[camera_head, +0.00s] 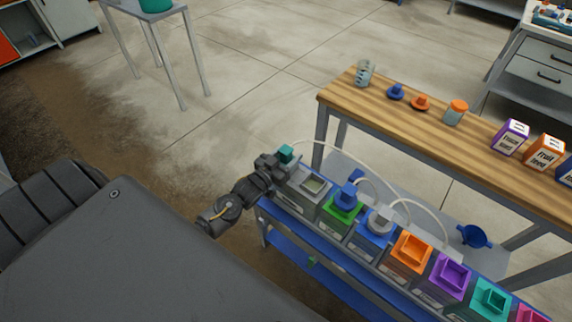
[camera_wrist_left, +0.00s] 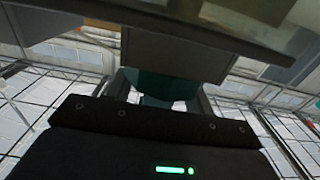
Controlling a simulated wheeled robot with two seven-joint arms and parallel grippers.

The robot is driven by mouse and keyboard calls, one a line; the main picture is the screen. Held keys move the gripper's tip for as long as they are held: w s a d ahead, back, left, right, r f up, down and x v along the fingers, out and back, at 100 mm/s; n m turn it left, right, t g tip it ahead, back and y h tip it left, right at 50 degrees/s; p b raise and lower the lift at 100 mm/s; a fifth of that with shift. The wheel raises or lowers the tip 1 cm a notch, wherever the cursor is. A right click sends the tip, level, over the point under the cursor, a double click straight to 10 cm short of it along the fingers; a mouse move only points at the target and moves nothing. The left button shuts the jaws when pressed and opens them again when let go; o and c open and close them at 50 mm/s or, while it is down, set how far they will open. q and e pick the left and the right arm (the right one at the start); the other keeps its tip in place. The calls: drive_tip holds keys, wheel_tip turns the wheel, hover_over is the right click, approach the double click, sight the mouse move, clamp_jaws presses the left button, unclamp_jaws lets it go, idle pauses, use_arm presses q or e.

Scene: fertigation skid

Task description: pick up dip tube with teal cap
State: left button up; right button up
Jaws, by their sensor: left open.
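The teal cap (camera_head: 286,153) of the dip tube shows at the far left end of the row of tanks, with a pale hose running from it to the right. My left gripper (camera_head: 274,164) is at the cap, its jaws open. In the left wrist view a dark teal piece (camera_wrist_left: 160,86) lies between the two open fingers (camera_wrist_left: 162,100). I cannot tell whether the fingers touch it. The tube below the cap is hidden. My right gripper is not in view.
A grey tank (camera_head: 297,200) stands just below the gripper. Tanks with green (camera_head: 342,212), orange (camera_head: 411,252) and purple (camera_head: 450,277) tops follow to the right on a blue rack. A wooden bench (camera_head: 440,135) with caps, jars and boxes stands behind.

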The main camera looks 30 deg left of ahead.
use_arm(q)
drive_tip(key=shift+w+d, duration=0.1)
drive_tip(key=shift+w, duration=0.35)
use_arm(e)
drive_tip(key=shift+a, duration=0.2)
use_arm(q)
clamp_jaws()
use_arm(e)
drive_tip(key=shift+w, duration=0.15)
use_arm(q)
drive_tip(key=shift+r, duration=0.1)
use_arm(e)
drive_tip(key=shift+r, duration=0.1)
